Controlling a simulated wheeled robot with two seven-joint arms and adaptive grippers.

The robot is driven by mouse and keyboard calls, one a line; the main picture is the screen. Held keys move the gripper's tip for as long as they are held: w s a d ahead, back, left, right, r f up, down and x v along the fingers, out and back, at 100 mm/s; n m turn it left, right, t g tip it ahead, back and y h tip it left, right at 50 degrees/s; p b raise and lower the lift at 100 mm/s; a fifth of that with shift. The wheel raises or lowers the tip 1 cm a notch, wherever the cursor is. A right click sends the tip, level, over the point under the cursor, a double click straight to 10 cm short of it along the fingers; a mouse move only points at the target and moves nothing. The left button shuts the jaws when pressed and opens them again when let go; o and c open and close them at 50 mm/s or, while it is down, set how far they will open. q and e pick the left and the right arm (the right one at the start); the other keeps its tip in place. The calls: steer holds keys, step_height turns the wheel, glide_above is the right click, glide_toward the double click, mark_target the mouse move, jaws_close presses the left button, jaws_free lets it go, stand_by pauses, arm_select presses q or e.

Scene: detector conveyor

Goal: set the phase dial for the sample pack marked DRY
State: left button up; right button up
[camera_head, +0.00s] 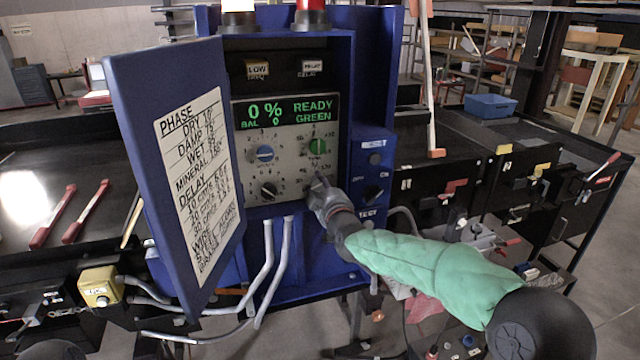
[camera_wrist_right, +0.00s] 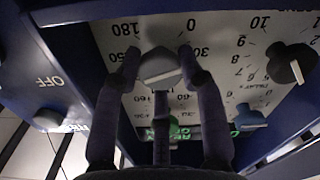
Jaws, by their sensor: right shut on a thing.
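The blue control cabinet stands with its door (camera_head: 180,160) open to the left. A white card (camera_head: 198,180) on the door lists PHASE with DRY, DAMP, WET and MINERAL; its numbers are too small to read surely. My right gripper (camera_head: 319,190) is at the lower right dial of the panel (camera_head: 292,135). In the right wrist view its fingers are shut around this grey dial (camera_wrist_right: 160,68). Its scale shows 0, 30, 60, 150 and 180. A light line crosses the knob; its exact setting is unclear. My left gripper is not in view.
Other knobs sit close by: a blue one (camera_head: 265,153), a green one (camera_head: 317,147) and a black one (camera_head: 268,190). The display (camera_head: 287,112) reads 0 % READY, BAL 0, GREEN. A side switch (camera_head: 372,194) is right of the panel. Grey hoses (camera_head: 265,270) hang below.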

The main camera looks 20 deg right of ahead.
steer(key=shift+r+n, duration=0.25)
steer(key=shift+n, duration=0.55)
steer(key=o, duration=0.9)
steer(key=shift+c, duration=0.2)
steer(key=shift+o, duration=1.4)
steer(key=shift+a+f, duration=0.1)
steer(key=shift+a, duration=0.05)
